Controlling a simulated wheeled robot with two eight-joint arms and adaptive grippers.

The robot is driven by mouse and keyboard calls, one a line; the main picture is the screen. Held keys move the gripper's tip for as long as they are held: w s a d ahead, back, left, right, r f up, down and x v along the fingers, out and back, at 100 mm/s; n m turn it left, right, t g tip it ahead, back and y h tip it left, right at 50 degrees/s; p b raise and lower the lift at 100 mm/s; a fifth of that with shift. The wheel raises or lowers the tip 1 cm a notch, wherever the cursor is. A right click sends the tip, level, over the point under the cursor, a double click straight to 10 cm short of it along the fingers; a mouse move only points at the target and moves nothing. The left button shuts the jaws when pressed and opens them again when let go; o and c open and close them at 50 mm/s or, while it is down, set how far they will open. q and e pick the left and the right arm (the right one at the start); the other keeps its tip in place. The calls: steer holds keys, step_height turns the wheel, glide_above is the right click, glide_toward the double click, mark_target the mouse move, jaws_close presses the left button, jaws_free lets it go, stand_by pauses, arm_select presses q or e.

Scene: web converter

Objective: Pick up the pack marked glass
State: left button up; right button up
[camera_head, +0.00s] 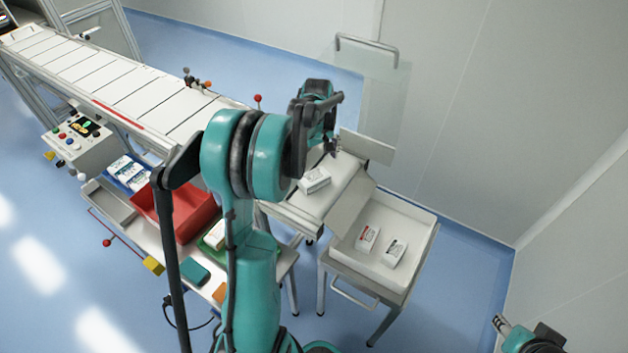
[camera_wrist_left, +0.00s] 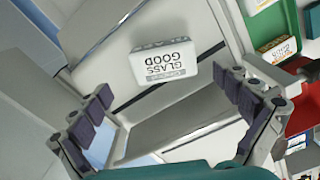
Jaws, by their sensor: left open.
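The pack marked glass (camera_wrist_left: 164,62) is a small white box with "GLASS GOOD" on its face, upside down in the left wrist view. In the head view the white pack (camera_head: 314,181) lies on the pale surface at the end of the conveyor line. My left gripper (camera_wrist_left: 163,95) is open, with its dark-padded fingers spread wide to either side and short of the pack, not touching it. In the head view my left gripper (camera_head: 328,145) hangs above the pack, partly hidden by its own wrist.
A white tray (camera_head: 418,217) at right holds two packs. A red bin (camera_head: 178,212), a blue bin (camera_head: 128,172) with packs and a green bin (camera_head: 213,238) stand left. A clear panel (camera_head: 372,90) rises behind the pack. Floor at right is clear.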

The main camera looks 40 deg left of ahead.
mark_target(314, 176)
arm_select(q)
steer(key=shift+s+f, duration=0.15)
steer(key=shift+f, duration=0.5)
steer(key=f+b, duration=0.1)
steer(key=f, duration=0.3)
steer(key=a+f+b, duration=0.1)
steer(key=shift+f+b, duration=0.35)
steer(key=shift+f, duration=0.05)
steer(key=shift+d, duration=0.1)
steer(key=c, duration=1.1)
